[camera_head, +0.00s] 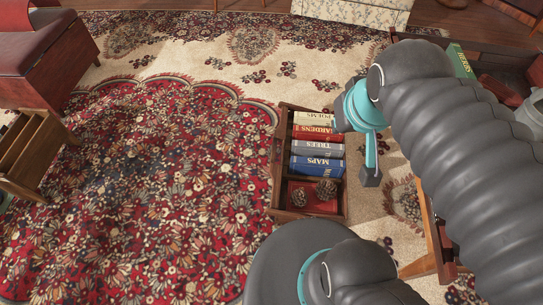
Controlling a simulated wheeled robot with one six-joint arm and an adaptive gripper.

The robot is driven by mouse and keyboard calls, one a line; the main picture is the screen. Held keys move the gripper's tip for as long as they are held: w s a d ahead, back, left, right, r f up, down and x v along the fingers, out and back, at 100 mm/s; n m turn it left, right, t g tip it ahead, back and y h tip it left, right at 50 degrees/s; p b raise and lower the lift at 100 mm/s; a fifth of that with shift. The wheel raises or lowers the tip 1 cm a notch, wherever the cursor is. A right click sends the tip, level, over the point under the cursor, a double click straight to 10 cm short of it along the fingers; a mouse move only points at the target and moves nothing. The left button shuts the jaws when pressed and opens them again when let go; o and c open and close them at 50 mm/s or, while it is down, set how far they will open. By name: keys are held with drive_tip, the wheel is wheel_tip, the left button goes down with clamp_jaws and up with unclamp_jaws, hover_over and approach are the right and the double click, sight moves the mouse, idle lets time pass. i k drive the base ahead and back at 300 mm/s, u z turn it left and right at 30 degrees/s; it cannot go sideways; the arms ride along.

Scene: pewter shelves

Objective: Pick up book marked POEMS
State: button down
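The book marked POEMS (312,119) is cream with dark lettering. It is the farthest in a row of books in a low wooden shelf box, and its right part is close to or behind my arm's turquoise wrist. My gripper (370,178) seems to be the dark tip below the turquoise link, just right of the box. Its fingers cannot be made out clearly, nor can I tell whether it is open or touching anything. The red GARDENS book (312,133), grey TREES book (314,148) and blue MAPS book (316,166) follow POEMS towards the near side.
The wooden box (276,165) stands on the patterned rug (150,190). Its near compartment holds pine cones (326,189). A green book (461,62) sits at the upper right, partly behind my arm. A red-topped bench (45,45) stands at the left. The rug between is clear.

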sight(303, 119)
drive_tip(key=u, duration=0.05)
drive_tip(key=k, duration=0.5)
drive_tip(key=u, duration=1.85)
drive_tip(key=i, duration=2.25)
drive_tip(key=z, duration=2.45)
